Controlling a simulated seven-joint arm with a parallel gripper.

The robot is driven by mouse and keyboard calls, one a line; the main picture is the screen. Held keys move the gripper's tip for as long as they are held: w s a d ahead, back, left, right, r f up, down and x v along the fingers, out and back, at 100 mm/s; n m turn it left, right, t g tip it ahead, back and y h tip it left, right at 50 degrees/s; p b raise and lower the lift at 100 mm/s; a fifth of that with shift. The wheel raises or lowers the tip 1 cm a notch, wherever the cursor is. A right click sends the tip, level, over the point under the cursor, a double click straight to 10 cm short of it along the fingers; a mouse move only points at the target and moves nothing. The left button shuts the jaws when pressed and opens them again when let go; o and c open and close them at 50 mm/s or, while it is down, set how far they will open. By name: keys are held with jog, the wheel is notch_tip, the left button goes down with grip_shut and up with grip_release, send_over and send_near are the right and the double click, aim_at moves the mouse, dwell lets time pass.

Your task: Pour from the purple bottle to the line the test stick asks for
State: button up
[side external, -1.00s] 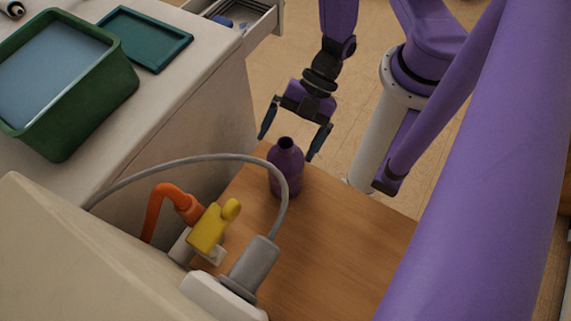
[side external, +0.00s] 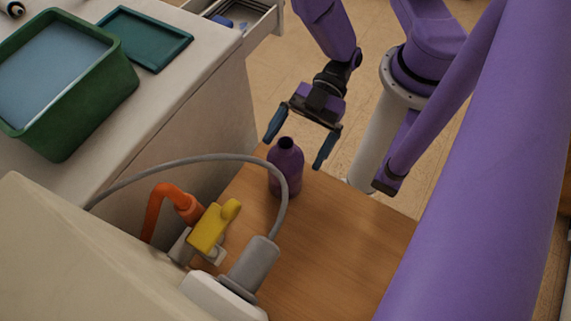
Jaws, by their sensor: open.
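The purple bottle (side external: 286,168) stands upright on the wooden surface, its dark neck open at the top. My gripper (side external: 299,148) is open and empty. Its two blue-grey fingers show on either side of the bottle's neck in the picture; I cannot tell the exact depth between them and the bottle. No test stick can be made out in this view.
A green tub (side external: 120,90) of bluish liquid and a teal tray (side external: 143,38) sit on the pale counter. An open drawer (side external: 262,22) juts out behind. A grey hose (side external: 180,160) arches in front of the bottle, near a yellow-handled valve (side external: 210,228). The wooden surface (side external: 340,235) is clear at right.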

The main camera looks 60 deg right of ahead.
aim_at(276, 179)
jog(key=shift+x, duration=3.1)
jog(key=c, duration=1.3)
jog(key=shift+c, duration=0.2)
jog(key=shift+r, duration=0.1)
jog(key=shift+r, duration=4.95)
jog(key=o, duration=0.4)
jog(key=c, duration=0.4)
